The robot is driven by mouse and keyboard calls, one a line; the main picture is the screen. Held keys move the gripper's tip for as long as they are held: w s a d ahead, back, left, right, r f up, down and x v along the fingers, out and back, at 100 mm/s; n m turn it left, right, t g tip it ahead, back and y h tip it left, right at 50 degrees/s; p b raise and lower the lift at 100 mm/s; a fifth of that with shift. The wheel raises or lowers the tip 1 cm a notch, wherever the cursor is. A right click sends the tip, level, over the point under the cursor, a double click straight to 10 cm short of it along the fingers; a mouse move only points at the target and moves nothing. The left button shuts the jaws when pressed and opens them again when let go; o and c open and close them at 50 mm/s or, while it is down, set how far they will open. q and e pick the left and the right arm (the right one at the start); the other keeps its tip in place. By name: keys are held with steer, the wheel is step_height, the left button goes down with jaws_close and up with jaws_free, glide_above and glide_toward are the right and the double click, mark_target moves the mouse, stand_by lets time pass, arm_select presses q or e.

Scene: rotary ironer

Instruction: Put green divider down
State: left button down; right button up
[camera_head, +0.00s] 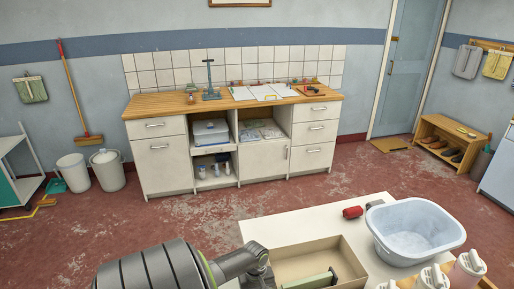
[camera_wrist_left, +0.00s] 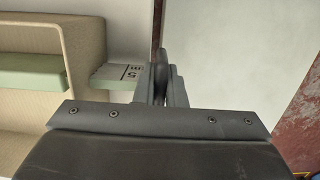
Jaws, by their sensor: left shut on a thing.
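A pale green divider (camera_wrist_left: 112,82) with a white label carrying dark characters shows in the left wrist view, just left of my fingertips. My left gripper (camera_wrist_left: 163,72) is shut on it, and the fingers hide part of it. The divider is beside the outer wall of a tan open box (camera_wrist_left: 88,50); I cannot tell whether it touches the wall. In the head view the box (camera_head: 345,262) stands at the front of the white table, and my left arm reaches to its left side. A green block (camera_wrist_left: 30,75) lies inside the box. My right gripper is out of view.
On the white table (camera_head: 285,222), a red object (camera_head: 352,212) and a pale blue basin (camera_head: 415,230) stand right of the box. Several capped bottles (camera_head: 468,266) are at the front right. The table top behind the box is clear. A wooden-topped counter (camera_head: 160,103) stands along the back wall.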

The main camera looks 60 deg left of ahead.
arm_select(q)
steer(key=c, duration=1.4)
jaws_free()
step_height(320, 180, up, 17)
steer(key=a, duration=0.2)
steer(key=shift+w, duration=0.25)
